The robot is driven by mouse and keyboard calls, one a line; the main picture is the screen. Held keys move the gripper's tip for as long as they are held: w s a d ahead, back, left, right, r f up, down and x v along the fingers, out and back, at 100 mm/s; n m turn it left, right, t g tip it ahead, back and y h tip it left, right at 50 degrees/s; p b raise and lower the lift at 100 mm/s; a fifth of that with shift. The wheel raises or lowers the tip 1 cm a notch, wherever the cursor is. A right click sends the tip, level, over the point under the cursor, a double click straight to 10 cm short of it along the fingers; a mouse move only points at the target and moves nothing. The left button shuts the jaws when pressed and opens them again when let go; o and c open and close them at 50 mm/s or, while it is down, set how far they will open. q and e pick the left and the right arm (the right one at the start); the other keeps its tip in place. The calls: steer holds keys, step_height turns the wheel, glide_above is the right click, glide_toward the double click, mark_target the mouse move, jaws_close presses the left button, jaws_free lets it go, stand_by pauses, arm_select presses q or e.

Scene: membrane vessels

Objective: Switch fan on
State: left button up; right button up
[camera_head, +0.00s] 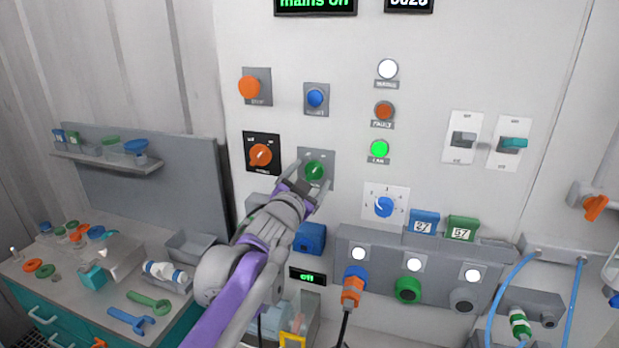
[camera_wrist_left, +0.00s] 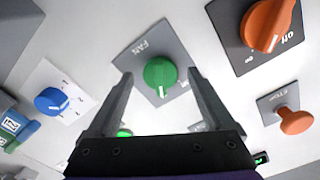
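The fan switch is a green rotary knob (camera_head: 314,171) on a grey plate on the white panel. The wrist view shows the knob (camera_wrist_left: 160,74) with "FAN" on its plate and its white mark towards the bottom of the picture. My left gripper (camera_head: 313,176) is at the knob, with its open fingers on either side of it. In the left wrist view there are gaps between the knob and both fingers. The other plate markings are partly hidden by a finger. My right gripper is not in view.
An orange rotary knob (camera_head: 260,155) is left of the fan knob, and a blue dial (camera_head: 384,207) lower right. A green lamp (camera_head: 379,149) is lit, its label small. Orange (camera_head: 250,87) and blue (camera_head: 315,98) buttons sit above. A cluttered bench (camera_head: 110,290) stands at left.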

arm_select(q)
steer(key=shift+s, duration=0.1)
steer(key=b+v, duration=0.2)
steer(key=v, duration=0.8)
steer(key=shift+s, duration=0.35)
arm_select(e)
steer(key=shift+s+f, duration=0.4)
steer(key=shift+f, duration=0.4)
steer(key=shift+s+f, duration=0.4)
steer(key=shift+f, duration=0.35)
arm_select(q)
steer(key=shift+a, duration=0.1)
steer(key=s+a+f+n+g+y, duration=0.3)
steer(key=s+a+f, duration=0.25)
steer(key=f, duration=0.45)
steer(key=s+a+f+n+g+y, duration=0.3)
steer(key=s+a+f+n, duration=0.15)
steer(key=a+f, duration=0.4)
steer(key=s+f+n+g, duration=0.2)
steer(key=s+f+g, duration=0.3)
steer(key=s+f, duration=1.1)
steer(key=shift+a+f+g, duration=0.15)
steer(key=shift+f+g, duration=0.15)
steer(key=shift+f, duration=0.4)
